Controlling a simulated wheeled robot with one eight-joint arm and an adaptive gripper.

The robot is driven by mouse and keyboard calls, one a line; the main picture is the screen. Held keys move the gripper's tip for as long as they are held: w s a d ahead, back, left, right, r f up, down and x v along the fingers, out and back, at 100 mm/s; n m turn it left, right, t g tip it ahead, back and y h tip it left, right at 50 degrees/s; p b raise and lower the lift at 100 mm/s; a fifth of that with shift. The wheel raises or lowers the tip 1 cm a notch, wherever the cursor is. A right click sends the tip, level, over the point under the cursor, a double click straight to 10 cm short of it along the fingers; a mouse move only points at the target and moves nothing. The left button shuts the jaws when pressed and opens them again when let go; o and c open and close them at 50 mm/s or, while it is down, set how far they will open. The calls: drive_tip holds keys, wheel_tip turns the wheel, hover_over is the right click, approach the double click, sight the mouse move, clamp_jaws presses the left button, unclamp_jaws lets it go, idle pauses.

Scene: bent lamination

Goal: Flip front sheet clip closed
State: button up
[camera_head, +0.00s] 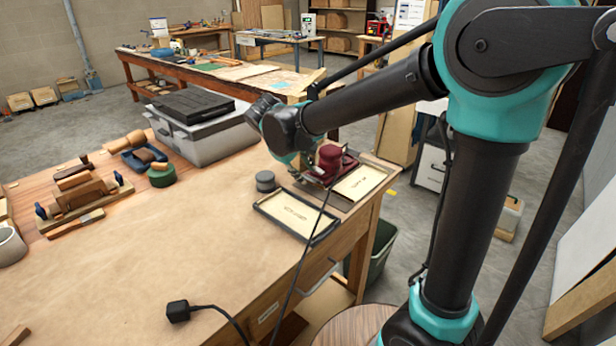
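A dark red sander (330,158) with a black cord sits on a dark red tray at the far right end of the workbench. Its front sheet clip is too small and too hidden to make out, so I cannot tell whether it is open or closed. My arm reaches in from the right, and its wrist is just left of the sander. My gripper (304,164) points down close to the sander's left side, mostly hidden by the wrist. I cannot tell whether it touches the sander, or whether its fingers are open or shut.
A black-rimmed tray with a labelled sheet (290,212) lies in front of the sander, and another labelled sheet (360,182) lies to its right. A small grey round tin (265,181) stands left. A grey lidded case (205,138) stands behind. The bench middle is clear.

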sight(310, 179)
drive_tip(key=shift+x, duration=1.55)
